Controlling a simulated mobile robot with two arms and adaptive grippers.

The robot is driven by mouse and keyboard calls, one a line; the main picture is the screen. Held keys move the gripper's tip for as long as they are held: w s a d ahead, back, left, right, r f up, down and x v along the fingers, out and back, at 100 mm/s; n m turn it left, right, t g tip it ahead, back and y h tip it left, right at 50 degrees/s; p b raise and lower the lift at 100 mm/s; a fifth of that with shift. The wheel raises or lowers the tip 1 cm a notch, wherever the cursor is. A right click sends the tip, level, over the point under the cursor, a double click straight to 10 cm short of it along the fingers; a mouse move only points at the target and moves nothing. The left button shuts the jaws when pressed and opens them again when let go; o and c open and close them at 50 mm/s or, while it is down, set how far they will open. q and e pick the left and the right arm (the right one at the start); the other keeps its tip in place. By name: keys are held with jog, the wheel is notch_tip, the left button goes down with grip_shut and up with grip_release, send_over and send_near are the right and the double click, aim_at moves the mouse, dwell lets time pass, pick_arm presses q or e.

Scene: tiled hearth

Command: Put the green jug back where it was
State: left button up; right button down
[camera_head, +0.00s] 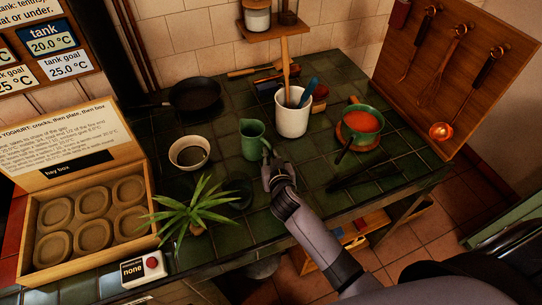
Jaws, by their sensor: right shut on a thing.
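The green jug (252,137) stands upright on or just above the dark green tiled hearth top (215,120), near the middle of the view; I cannot tell whether its base touches the tiles. My right gripper (268,160) is at the jug's lower right side, shut on it, with its arm coming in from the lower right. The fingertips are partly hidden by the gripper's own body. My left gripper does not show.
A white bowl (189,152) sits close left of the jug, and a white crock (292,115) with utensils stands close right. A green pot (349,128) with orange contents, a dark pan (195,94), a spiky plant (196,210) and a hay box (45,275) surround them.

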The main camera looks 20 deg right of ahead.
jog(key=shift+r, duration=0.1)
jog(key=c, duration=1.7)
grip_release()
jog(key=shift+f, duration=0.2)
jog(key=shift+o, duration=0.2)
jog(key=shift+r, duration=0.15)
jog(key=shift+s, duration=0.15)
jog(key=b+v, duration=0.1)
jog(key=v, duration=1)
jog(key=shift+s+r+b, duration=0.25)
jog(key=shift+s+b, duration=0.05)
